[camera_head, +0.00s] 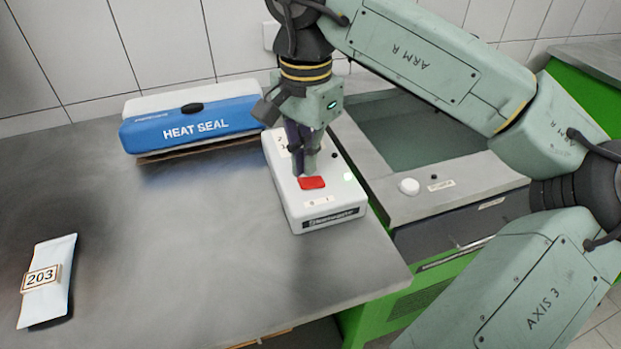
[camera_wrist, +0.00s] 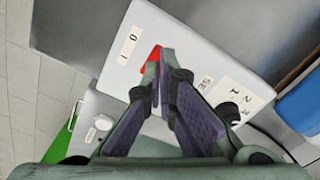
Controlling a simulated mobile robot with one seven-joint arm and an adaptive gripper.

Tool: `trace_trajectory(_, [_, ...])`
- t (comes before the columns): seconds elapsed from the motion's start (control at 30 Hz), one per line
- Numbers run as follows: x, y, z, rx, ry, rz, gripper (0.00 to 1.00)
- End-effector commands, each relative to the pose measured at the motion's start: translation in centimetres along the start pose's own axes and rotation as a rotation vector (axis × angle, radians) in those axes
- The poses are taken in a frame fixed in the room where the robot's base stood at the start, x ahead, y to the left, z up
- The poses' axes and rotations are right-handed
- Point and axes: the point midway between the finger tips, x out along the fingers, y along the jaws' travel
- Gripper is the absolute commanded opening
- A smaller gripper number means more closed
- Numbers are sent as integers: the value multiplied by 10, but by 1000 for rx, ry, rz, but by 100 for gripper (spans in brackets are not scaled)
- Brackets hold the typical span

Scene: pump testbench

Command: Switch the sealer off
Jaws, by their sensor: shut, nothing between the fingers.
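The sealer's control box (camera_head: 331,213) is white and sits near the right edge of the steel table. It has a red rocker switch (camera_head: 312,183) on top, with a small 0/1 label beside it and a pale green light to its right. My gripper (camera_head: 304,172) points down at the switch with its fingers shut and empty. In the wrist view, the fingertips (camera_wrist: 164,56) overlap the red switch (camera_wrist: 151,58) and hide part of it. I cannot tell whether they touch it. The blue heat seal unit (camera_head: 192,125) stands to the left behind the box.
A white pouch (camera_head: 52,257) with a 203 tag (camera_head: 41,278) lies at the table's left. A green-framed bench with a sunken basin (camera_head: 415,135) and a white knob (camera_head: 408,187) stands to the right. The table's middle is clear.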

Motion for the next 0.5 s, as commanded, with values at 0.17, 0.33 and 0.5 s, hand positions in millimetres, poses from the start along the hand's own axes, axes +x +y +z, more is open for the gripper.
trace_trajectory(0.17, [4,0,0,0,0,0,0])
trace_trajectory(0.33, [6,0,0,0,0,0,0])
trace_trajectory(0.5, [9,0,0,0,0,0,0])
